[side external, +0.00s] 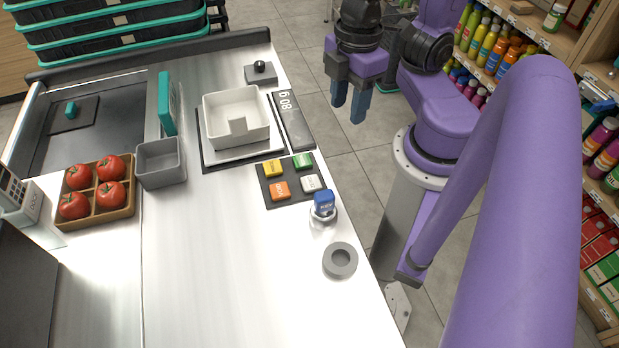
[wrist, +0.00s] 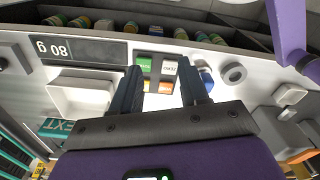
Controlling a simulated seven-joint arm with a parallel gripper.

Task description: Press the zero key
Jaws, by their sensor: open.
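A dark keypad (side external: 268,190) on the steel counter has a yellow key (side external: 273,168), a green key (side external: 303,160), an orange key (side external: 279,190) and a white key (side external: 311,183). In the wrist view the white key (wrist: 169,67) sits beside the green key (wrist: 144,65); its small print looks like "ZERO". My gripper (side external: 348,106) is open and empty, its blue fingers pointing down. It is raised beyond the counter's right edge in the side view, apart from the keypad. In the wrist view the keys appear between the fingers (wrist: 159,78), which partly hide the keypad's lower part.
A scale with a white open box (side external: 237,105) and a display (side external: 289,118) reading 80 g sits behind the keypad. Tomatoes in a wooden tray (side external: 128,210) are at left.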

